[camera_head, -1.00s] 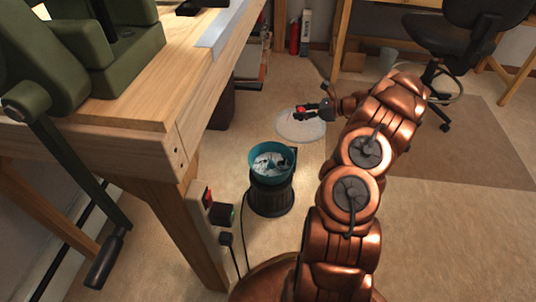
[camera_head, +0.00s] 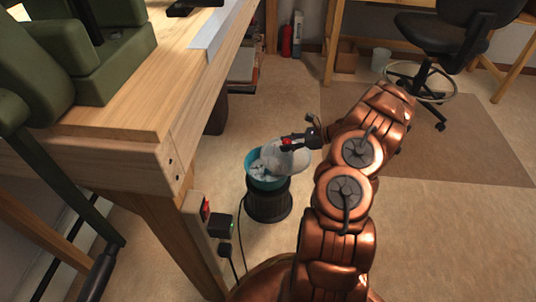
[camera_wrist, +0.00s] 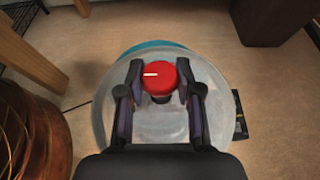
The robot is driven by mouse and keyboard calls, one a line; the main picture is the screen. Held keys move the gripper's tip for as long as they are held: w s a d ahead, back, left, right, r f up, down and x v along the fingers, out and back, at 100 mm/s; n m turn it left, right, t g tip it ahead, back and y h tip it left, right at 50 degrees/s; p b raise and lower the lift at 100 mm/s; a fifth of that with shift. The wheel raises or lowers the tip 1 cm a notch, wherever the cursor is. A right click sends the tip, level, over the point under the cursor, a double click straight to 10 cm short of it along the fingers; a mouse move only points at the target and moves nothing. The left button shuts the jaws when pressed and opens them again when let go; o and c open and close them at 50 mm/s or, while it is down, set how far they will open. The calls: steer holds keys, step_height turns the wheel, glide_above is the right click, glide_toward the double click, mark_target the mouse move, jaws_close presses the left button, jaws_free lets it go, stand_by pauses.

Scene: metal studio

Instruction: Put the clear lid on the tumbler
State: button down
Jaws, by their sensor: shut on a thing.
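The clear lid (camera_head: 297,160) is a see-through disc with a red knob (camera_wrist: 159,77). My gripper (camera_head: 291,144) is shut on this knob and holds the lid. The tumbler has a teal bowl (camera_head: 252,178) on a black ribbed base (camera_head: 268,204) and stands upright on the floor. Pale contents show in the bowl's left part. In the head view the lid overlaps the bowl's right side and is off-centre to it. In the wrist view the lid (camera_wrist: 112,115) hides most of the bowl; a teal edge (camera_wrist: 155,45) shows beyond it. The gap between them is unclear.
A wooden workbench (camera_head: 150,105) with a green machine (camera_head: 105,60) stands at the left, its leg close to the tumbler. A switch box (camera_head: 207,215) with cables is on that leg. An office chair (camera_head: 440,40) is at the back right.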

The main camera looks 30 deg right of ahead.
mark_target(268, 152)
steer(key=w+a, duration=0.1)
steer(key=w+a+b, duration=0.1)
steer(key=a, duration=0.1)
steer(key=w+a, duration=0.1)
steer(key=a, duration=0.1)
steer(key=shift+w+a+f+b, duration=0.1)
steer(key=shift+w+f+b, duration=0.2)
steer(key=shift+f, duration=0.05)
steer(key=f, duration=0.1)
steer(key=f+b, duration=0.2)
steer(key=shift+w+a+f, duration=0.2)
steer(key=shift+a+f, duration=0.1)
steer(key=shift+a, duration=0.05)
steer(key=c, duration=0.8)
jaws_free()
